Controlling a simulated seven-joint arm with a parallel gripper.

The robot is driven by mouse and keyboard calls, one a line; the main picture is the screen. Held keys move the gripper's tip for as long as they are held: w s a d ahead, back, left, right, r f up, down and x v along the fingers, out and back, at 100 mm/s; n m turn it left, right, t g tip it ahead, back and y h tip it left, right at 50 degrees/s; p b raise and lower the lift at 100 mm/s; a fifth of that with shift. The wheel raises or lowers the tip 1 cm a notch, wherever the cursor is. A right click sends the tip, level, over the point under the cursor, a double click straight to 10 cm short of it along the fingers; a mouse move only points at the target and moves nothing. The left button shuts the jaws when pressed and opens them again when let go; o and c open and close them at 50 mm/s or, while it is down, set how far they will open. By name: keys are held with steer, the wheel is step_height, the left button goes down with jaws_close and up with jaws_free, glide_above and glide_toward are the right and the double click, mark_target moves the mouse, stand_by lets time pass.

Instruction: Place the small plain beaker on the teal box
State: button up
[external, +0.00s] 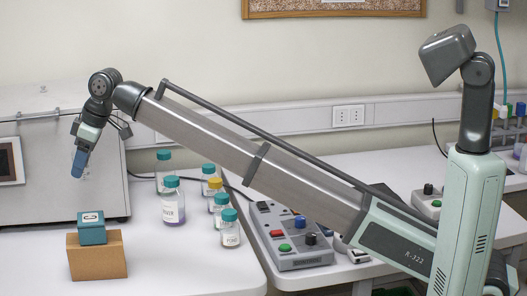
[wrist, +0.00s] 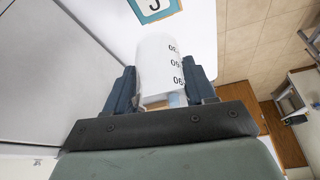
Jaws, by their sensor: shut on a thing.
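The small beaker (wrist: 157,58), whitish with dark graduation numbers, is between the two fingers of my gripper (wrist: 161,88) in the wrist view. My gripper is shut on it. In the external view my gripper (external: 80,162) hangs at the left, well above the teal box; I cannot make out the beaker there.
A control panel (external: 290,238) with buttons is farther right. A large grey cabinet (external: 45,170) stands behind the boxes. The bench front is clear.

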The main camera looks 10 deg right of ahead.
steer(key=shift+d+f, duration=0.2)
steer(key=shift+f, duration=4.85)
steer(key=shift+f, duration=0.1)
steer(key=o, duration=1)
steer(key=v, duration=1.2)
